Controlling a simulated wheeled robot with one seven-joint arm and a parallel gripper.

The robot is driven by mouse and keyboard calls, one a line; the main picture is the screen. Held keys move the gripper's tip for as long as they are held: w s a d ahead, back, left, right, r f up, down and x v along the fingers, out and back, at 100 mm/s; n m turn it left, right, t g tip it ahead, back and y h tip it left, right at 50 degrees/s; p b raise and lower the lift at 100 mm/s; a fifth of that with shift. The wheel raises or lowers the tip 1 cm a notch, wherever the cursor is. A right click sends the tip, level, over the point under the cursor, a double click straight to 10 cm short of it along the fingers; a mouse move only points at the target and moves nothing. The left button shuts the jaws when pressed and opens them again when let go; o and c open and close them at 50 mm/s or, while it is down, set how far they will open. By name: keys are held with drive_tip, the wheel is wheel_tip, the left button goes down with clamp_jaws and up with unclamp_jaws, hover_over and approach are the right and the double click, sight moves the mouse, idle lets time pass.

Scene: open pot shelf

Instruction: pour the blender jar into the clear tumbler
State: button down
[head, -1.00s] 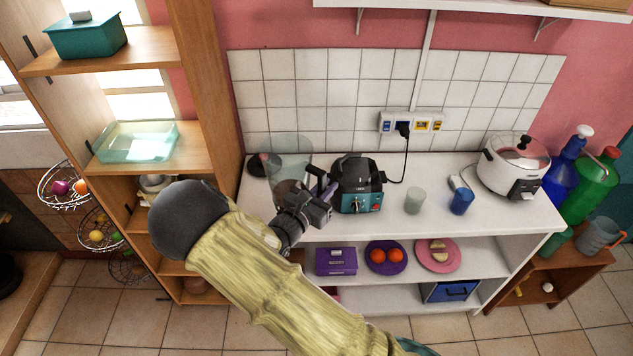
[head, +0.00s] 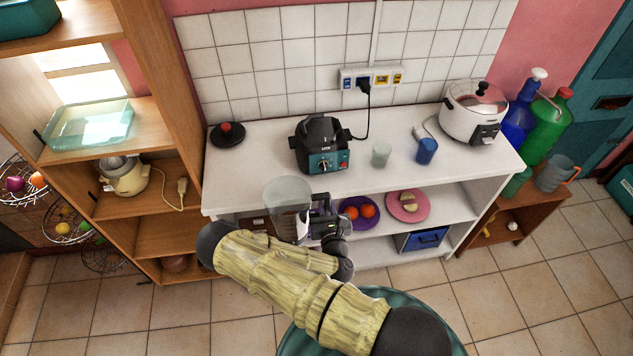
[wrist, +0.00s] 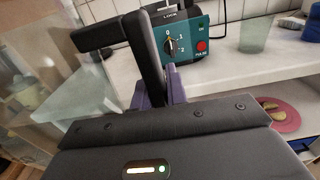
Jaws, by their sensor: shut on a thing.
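The clear blender jar (head: 288,202) is held by my gripper (head: 318,214) in front of the white counter's front edge, apart from the counter. In the wrist view, my gripper (wrist: 160,95) is shut on the jar's black handle (wrist: 148,55), and the jar's clear wall (wrist: 78,100) shows at the left. The jar looks about upright; its contents are hard to tell. The clear tumbler (head: 381,154) stands upright on the counter, right of the blender base (head: 322,145). It also shows in the wrist view (wrist: 256,33). My gripper is in front and to the left of it.
The blender lid (head: 228,134) lies at the counter's left end. A rice cooker (head: 474,112) stands at the right. A purple plate (head: 346,216) with oranges sits on the shelf below. Counter (head: 255,170) left of the base is clear.

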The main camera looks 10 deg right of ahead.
wheel_tip(320, 180, down, 12)
drive_tip(key=s+d+y+b, duration=0.1)
drive_tip(key=b, duration=0.9)
drive_tip(key=shift+s+f+n, duration=0.2)
drive_tip(key=shift+s+n, duration=0.1)
